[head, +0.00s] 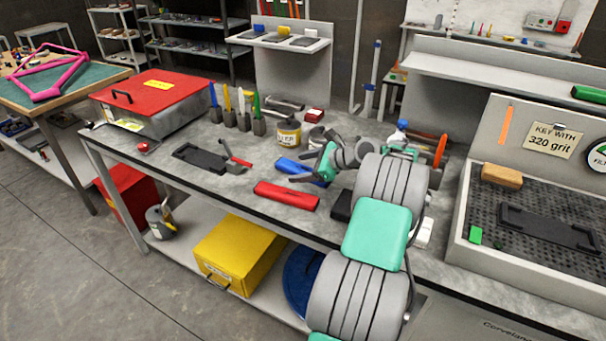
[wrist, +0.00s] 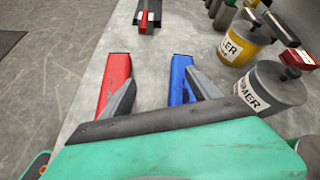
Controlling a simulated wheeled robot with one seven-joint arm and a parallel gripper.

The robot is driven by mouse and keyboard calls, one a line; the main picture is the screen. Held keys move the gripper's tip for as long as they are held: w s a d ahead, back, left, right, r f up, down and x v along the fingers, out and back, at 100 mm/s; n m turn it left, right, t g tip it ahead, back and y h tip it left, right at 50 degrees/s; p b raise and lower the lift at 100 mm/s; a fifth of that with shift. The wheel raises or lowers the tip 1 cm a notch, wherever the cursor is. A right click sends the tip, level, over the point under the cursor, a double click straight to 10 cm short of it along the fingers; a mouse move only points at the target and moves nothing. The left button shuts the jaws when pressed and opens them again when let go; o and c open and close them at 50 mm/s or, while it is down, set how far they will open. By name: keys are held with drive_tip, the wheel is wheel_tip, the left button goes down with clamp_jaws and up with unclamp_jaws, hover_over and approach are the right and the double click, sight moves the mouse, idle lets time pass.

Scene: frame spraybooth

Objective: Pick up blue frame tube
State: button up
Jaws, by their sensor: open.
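The blue frame tube (head: 288,165) lies on the grey workbench, partly hidden by my gripper in the head view. It also shows in the wrist view (wrist: 180,72), between my two fingers and closer to the right one. My gripper (head: 305,170) is open and empty over the tube; in the wrist view its fingers (wrist: 163,84) stand apart on either side of it. I cannot tell how far above the tube the fingertips are. A red tube (head: 287,195) lies beside the blue one, and my left finger overlaps it in the wrist view (wrist: 117,70).
Primer cans (head: 288,136) stand behind the blue tube. A black holder (head: 201,158) with a red-handled clamp lies to the left on the bench. A red-lidded box (head: 155,90) stands at the far left. A perforated grey tray (head: 530,215) is at the right.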

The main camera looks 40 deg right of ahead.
sight(305, 169)
drive_tip(key=s+d+m, duration=0.1)
drive_tip(key=s+d+f+m+t, duration=0.1)
drive_tip(key=s+d, duration=0.1)
drive_tip(key=s+d+m, duration=0.1)
drive_tip(key=d+m, duration=0.1)
drive_tip(key=shift+s+d+f+t, duration=0.2)
drive_tip(key=shift+s+f+t, duration=0.1)
drive_tip(key=shift+f+t, duration=0.1)
drive_tip(key=shift+w+d, duration=0.1)
drive_tip(key=p+x, duration=0.1)
drive_tip(key=x, duration=0.6)
drive_tip(key=shift+w+d, duration=0.1)
drive_tip(key=shift+w, duration=0.15)
drive_tip(key=shift+r, duration=0.1)
drive_tip(key=shift+c, duration=0.5)
clamp_jaws()
